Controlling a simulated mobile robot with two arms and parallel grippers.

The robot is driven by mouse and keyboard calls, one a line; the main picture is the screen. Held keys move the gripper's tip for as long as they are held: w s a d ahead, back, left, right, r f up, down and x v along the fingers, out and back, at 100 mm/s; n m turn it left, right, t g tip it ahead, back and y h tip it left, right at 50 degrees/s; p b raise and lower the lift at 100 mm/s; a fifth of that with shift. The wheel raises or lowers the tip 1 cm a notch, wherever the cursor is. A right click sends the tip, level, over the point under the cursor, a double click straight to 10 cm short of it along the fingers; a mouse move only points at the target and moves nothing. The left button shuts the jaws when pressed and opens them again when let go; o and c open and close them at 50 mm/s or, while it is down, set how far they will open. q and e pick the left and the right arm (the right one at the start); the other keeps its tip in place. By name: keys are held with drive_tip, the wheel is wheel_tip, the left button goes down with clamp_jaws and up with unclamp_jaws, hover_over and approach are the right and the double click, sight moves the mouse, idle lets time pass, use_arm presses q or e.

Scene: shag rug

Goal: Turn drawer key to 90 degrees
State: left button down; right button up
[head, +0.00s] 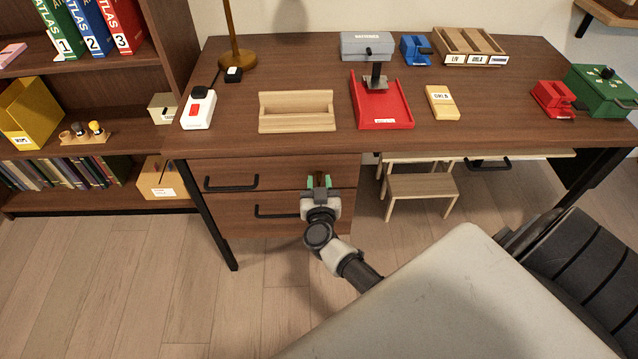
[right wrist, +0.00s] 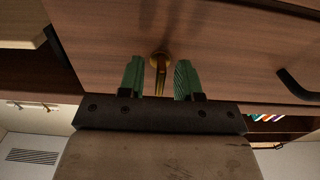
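A brass key (right wrist: 160,76) sticks out of a round brass lock in the wooden drawer front (right wrist: 215,50). In the right wrist view the key's flat part stands roughly upright. My right gripper (right wrist: 159,82) has its two green fingers on either side of the key, with a small gap to each side. In the head view my right gripper (head: 319,182) is at the right end of the drawer fronts (head: 285,172), under the desk top; the key is hard to make out there. My left gripper is in neither view.
Two black drawer handles (head: 231,186) are left of my right gripper in the head view. A small wooden stool (head: 422,185) stands to its right. The desk top (head: 300,75) above holds a red tray (head: 380,112), a wooden holder (head: 297,124) and other items.

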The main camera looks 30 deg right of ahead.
drive_tip(key=shift+w+d, duration=0.15)
drive_tip(key=shift+w, duration=0.1)
clamp_jaws()
